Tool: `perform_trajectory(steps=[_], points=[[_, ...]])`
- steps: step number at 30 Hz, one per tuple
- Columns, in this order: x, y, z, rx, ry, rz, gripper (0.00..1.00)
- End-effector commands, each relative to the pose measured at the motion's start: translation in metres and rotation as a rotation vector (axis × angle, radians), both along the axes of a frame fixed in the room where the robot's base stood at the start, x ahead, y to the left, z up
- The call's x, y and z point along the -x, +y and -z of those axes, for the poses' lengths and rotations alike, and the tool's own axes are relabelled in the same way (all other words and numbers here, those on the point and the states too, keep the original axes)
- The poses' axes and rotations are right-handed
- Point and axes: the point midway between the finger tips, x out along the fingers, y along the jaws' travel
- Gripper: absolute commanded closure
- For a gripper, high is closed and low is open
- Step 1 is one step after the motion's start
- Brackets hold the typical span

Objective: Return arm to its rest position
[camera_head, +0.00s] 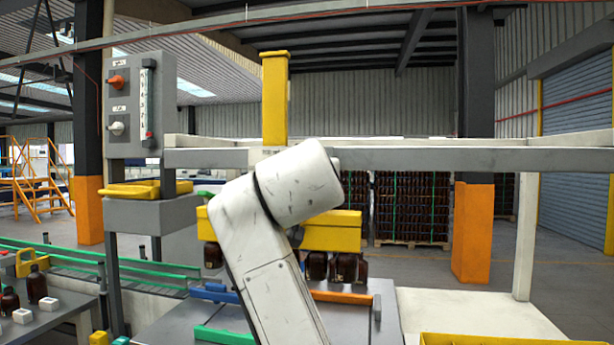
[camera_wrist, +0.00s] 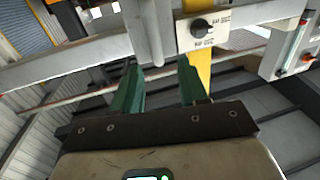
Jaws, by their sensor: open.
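My arm, white and scuffed, rises through the middle of the head view and bends at an elbow; its gripper end does not show there. In the wrist view my gripper (camera_wrist: 160,80) has two green fingers standing well apart with nothing between them. Beyond the fingers are a grey beam (camera_wrist: 105,52) and a small plate with a black knob (camera_wrist: 202,27). In the head view several dark amber bottles (camera_head: 345,267) hang or stand under a yellow block (camera_head: 332,232) behind my arm, which hides part of them.
A grey control box (camera_head: 140,105) stands at the left above a shelf with a yellow tray. A grey crossbeam (camera_head: 450,158) spans the view behind my arm. A table (camera_head: 45,320) with bottles and white blocks is at the lower left. A pale surface (camera_head: 475,315) at the right looks clear.

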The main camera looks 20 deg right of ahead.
Motion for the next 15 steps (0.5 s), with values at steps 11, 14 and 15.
perform_trajectory(steps=[11, 14, 15], points=[[0.000, 0.000, 0.000, 0.000, 0.001, 0.000, 0.57], [-0.001, -0.001, 0.012, -0.003, 0.019, -0.002, 0.57], [-0.002, -0.003, 0.023, -0.006, 0.036, -0.005, 0.57]])
